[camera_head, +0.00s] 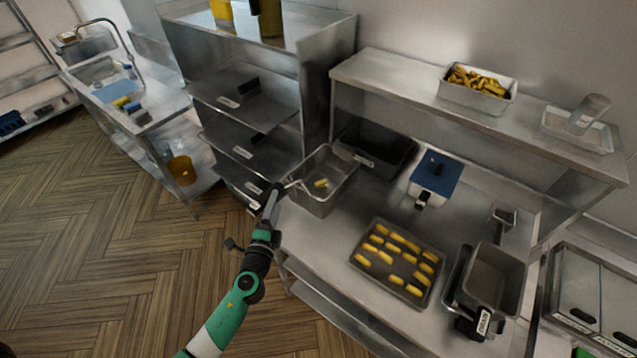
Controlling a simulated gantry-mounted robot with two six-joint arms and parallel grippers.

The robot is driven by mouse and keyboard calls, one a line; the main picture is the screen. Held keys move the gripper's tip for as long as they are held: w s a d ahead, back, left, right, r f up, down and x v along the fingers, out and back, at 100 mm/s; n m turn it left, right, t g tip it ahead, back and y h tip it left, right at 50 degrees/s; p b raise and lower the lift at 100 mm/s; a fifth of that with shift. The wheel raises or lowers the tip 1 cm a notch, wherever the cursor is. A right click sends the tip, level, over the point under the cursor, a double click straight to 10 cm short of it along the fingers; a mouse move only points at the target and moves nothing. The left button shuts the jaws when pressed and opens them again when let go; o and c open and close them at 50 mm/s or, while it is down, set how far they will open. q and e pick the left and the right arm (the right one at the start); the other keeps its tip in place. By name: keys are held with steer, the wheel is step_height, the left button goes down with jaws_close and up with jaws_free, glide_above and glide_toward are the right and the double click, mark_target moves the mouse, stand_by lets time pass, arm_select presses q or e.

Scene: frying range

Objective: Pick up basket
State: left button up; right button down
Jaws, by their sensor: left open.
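A grey metal basket-like container (338,164) stands at the left end of the steel worktable, with a small yellow piece (321,183) inside. My left gripper (277,192) is at the left side of this container, near its rim. It is open, with nothing visibly held. I cannot tell whether its fingers touch the container or a handle there. My right gripper is not in view.
A tray of several yellow pieces (363,266) lies on the worktable (318,246). A deep metal container (496,275) stands right of it, and a blue-topped item (436,172) behind. A dark bin (376,149) sits close behind the basket. A shelf (400,77) overhangs the back.

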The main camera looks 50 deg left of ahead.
mark_target(280, 195)
arm_select(q)
steer(key=x, duration=0.5)
steer(key=shift+f, duration=0.15)
steer(key=shift+d, duration=0.1)
jaws_close()
stand_by(1.0)
